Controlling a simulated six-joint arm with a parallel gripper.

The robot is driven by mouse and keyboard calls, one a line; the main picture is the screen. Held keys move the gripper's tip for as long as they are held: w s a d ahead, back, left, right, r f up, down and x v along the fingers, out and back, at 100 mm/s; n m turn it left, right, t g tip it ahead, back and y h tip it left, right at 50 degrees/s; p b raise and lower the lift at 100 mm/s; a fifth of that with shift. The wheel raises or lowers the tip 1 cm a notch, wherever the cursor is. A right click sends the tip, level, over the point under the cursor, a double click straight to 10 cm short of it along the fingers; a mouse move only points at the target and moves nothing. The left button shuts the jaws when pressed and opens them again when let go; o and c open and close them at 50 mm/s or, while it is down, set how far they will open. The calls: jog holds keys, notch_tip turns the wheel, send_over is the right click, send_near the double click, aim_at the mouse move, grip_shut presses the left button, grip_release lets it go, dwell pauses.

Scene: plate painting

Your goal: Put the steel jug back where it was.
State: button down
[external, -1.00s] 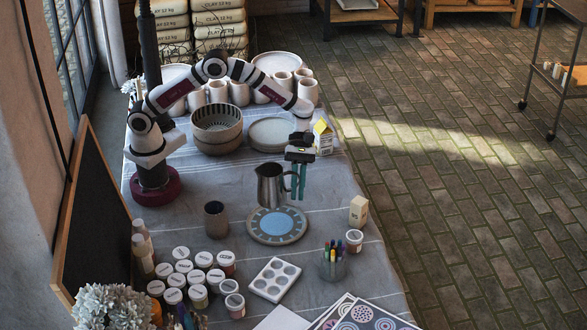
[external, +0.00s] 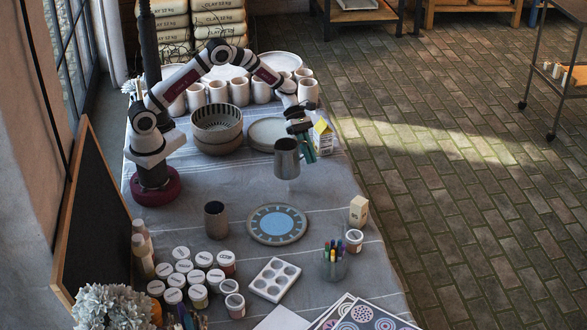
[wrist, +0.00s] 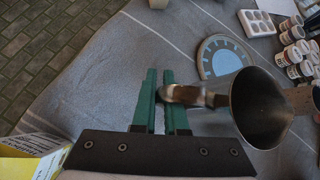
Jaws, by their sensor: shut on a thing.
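The steel jug (external: 287,159) hangs in the air above the table, beyond the painted plate. My gripper (external: 306,152) is shut on the jug's handle, at the jug's right side. In the wrist view the green fingers of my gripper (wrist: 165,100) close around the handle, and the jug's open mouth (wrist: 262,108) faces the camera. The blue and grey painted plate (external: 277,224) lies flat on the table with nothing on it; it also shows in the wrist view (wrist: 226,62). I cannot tell the jug's exact height.
Stacked bowls (external: 217,125) and pale plates (external: 268,134) stand behind the jug. A dark cup (external: 216,219) stands left of the painted plate. Cloth between that plate and the bowls is clear.

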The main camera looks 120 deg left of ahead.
jog(key=a, duration=0.1)
jog(key=a+f, duration=0.2)
jog(key=shift+s+a+f, duration=0.25)
jog(key=shift+s+a, duration=0.05)
jog(key=shift+s, duration=0.05)
notch_tip(320, 180, down, 4)
jog(key=shift+r, duration=0.1)
jog(key=c, duration=1)
grip_release()
jog(key=shift+o, duration=0.2)
